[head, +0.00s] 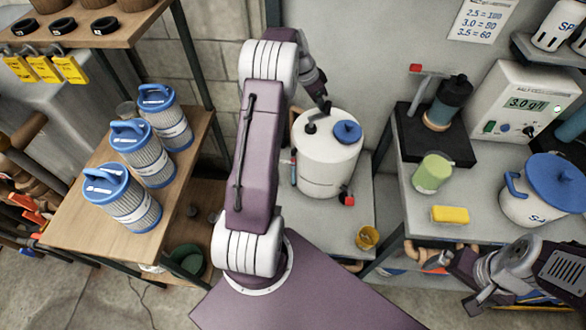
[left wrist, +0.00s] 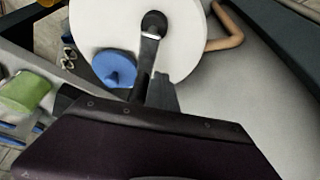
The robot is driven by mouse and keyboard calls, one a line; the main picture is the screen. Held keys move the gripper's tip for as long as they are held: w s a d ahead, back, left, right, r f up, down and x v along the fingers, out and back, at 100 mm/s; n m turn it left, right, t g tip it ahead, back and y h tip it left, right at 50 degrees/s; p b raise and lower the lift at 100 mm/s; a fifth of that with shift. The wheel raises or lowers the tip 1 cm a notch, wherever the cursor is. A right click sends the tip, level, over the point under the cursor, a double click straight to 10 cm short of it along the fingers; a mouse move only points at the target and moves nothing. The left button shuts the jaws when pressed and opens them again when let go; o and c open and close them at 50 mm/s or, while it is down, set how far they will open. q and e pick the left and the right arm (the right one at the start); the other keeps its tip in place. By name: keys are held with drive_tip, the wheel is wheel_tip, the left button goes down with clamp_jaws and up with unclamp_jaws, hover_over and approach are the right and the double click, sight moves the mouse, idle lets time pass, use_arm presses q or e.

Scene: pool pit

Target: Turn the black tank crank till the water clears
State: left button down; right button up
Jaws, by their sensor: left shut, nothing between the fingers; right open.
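The white tank (head: 327,170) stands on a grey bench, with a blue cap (head: 347,131) and a black crank (head: 311,127) on its lid. The lid (left wrist: 185,45), the blue cap (left wrist: 115,68) and the crank's round black hub (left wrist: 154,22) also show in the left wrist view. My left gripper (head: 325,106) is shut and empty, with its tips at the crank's outer end above the lid. It hides part of the crank, and I cannot tell whether they touch. My right gripper (head: 474,300) is open at the lower right, away from the tank. The water inside is not visible.
Blue-capped filter cartridges (head: 145,155) stand on a wooden shelf at left. The right bench holds a green cup (head: 432,173), a yellow sponge (head: 450,215), a meter (head: 524,103) and a blue-lidded pot (head: 535,205).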

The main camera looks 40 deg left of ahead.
sight(326, 106)
use_arm(q)
drive_tip(key=shift+s+d+f+b, duration=0.15)
drive_tip(key=shift+d+b, duration=0.2)
drive_tip(key=shift+d, duration=0.25)
drive_tip(key=shift+s+d+f+b, duration=0.15)
drive_tip(key=shift+d+b, duration=0.15)
drive_tip(key=shift+d, duration=0.3)
drive_tip(key=shift+d+r, duration=0.2)
drive_tip(key=shift+d, duration=0.2)
drive_tip(key=shift+a+r, duration=0.1)
drive_tip(key=shift+r, duration=0.1)
wheel_tip(326, 106, up, 8)
drive_tip(key=p, duration=0.6)
drive_tip(key=shift+f, duration=0.1)
use_arm(e)
wheel_tip(326, 106, up, 4)
drive_tip(key=shift+r, duration=0.1)
use_arm(q)
drive_tip(key=shift+f, duration=0.1)
use_arm(e)
drive_tip(key=shift+w, duration=0.1)
